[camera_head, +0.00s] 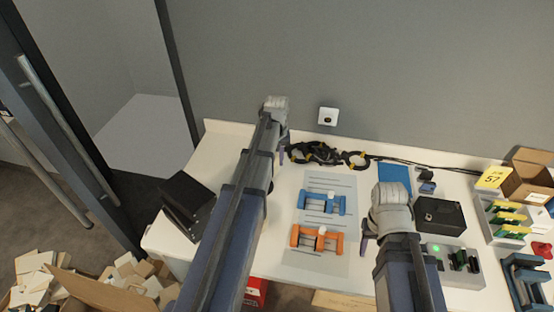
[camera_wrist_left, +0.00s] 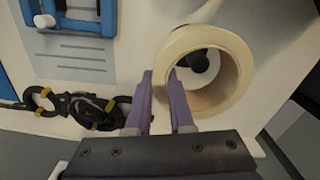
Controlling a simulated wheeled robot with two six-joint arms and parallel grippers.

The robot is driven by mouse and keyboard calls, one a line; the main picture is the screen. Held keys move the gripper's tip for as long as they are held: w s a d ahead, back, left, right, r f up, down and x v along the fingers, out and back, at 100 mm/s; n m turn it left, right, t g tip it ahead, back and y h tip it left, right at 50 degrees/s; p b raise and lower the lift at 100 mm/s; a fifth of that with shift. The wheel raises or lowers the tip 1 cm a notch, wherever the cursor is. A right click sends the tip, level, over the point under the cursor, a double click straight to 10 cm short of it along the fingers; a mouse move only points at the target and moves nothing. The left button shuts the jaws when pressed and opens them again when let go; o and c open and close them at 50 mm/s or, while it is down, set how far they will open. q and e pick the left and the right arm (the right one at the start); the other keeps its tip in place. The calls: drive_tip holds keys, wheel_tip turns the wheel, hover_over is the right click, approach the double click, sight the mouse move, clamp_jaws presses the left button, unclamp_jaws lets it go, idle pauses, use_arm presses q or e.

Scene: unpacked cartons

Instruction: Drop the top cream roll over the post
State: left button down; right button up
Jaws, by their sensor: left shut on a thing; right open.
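The cream roll (camera_wrist_left: 225,47) is a wide ring in the left wrist view. My left gripper (camera_wrist_left: 162,75) is shut on its near wall, one purple finger outside and one at the hole. A dark rounded thing (camera_wrist_left: 200,62) shows through the roll's hole; I cannot tell whether it is the post or whether the roll is around it. In the head view my left gripper (camera_head: 283,155) is at the back of the table, and my arm hides the roll. My right gripper (camera_head: 369,238) is open and empty, right of the orange fixture. No other roll shows.
A blue fixture (camera_head: 307,203) and an orange fixture (camera_head: 340,241) stand on a grey mat (camera_head: 322,260). A black cable with yellow clips (camera_head: 318,153) lies behind. A black box (camera_head: 440,215) and trays stand right. A black open case (camera_head: 187,196) is left.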

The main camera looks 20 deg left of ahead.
use_arm(q)
drive_tip(key=shift+f+b, duration=1.25)
drive_tip(key=shift+f, duration=0.15)
drive_tip(key=shift+c, duration=1.6)
unclamp_jaws()
drive_tip(key=shift+r, duration=0.15)
wheel_tip(320, 180, up, 8)
drive_tip(key=p, duration=0.8)
drive_tip(key=shift+d, duration=0.1)
